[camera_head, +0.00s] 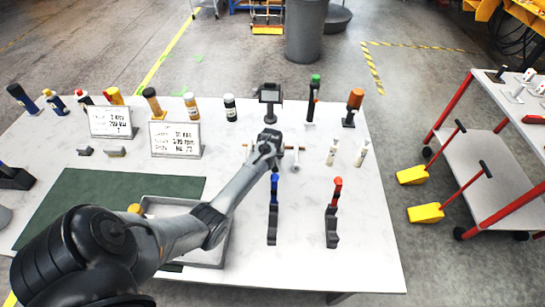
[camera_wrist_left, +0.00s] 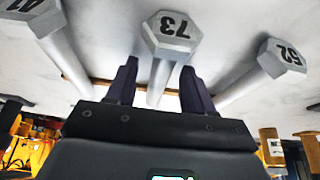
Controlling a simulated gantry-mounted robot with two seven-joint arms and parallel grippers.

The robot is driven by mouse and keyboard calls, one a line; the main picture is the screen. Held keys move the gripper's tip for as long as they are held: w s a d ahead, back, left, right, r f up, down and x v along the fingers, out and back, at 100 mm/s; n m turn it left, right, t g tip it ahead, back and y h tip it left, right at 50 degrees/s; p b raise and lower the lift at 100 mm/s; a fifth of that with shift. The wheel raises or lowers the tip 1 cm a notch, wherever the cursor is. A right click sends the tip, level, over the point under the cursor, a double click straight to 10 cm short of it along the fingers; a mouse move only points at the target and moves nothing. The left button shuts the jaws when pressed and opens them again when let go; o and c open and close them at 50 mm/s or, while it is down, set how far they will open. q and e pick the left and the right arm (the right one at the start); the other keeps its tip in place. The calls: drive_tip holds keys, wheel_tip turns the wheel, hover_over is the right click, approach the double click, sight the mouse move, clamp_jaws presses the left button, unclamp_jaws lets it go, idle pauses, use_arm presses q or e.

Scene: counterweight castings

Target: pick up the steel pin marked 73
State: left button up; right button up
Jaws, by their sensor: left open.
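The steel pin marked 73 (camera_wrist_left: 171,32) is at the top centre of the left wrist view. Its hex head faces the camera, and its number reads upside down. My left gripper (camera_wrist_left: 158,68) is open, with one dark finger on each side of the pin's shaft. I cannot tell whether either finger touches it. In the head view my left gripper (camera_head: 268,150) is over the table's middle, and my wrist hides pin 73 there. Pin 52 (camera_wrist_left: 282,57) lies to the right, and another pin (camera_wrist_left: 34,14), its number partly cut off, to the left.
Upright handled tools with blue (camera_head: 273,190) and red (camera_head: 337,188) tops stand in front of the pins. A grey tray (camera_head: 215,250) and green mat (camera_head: 75,205) lie at left. The table's front right is clear.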

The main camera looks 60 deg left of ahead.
use_arm(q)
clamp_jaws()
idle(1.4)
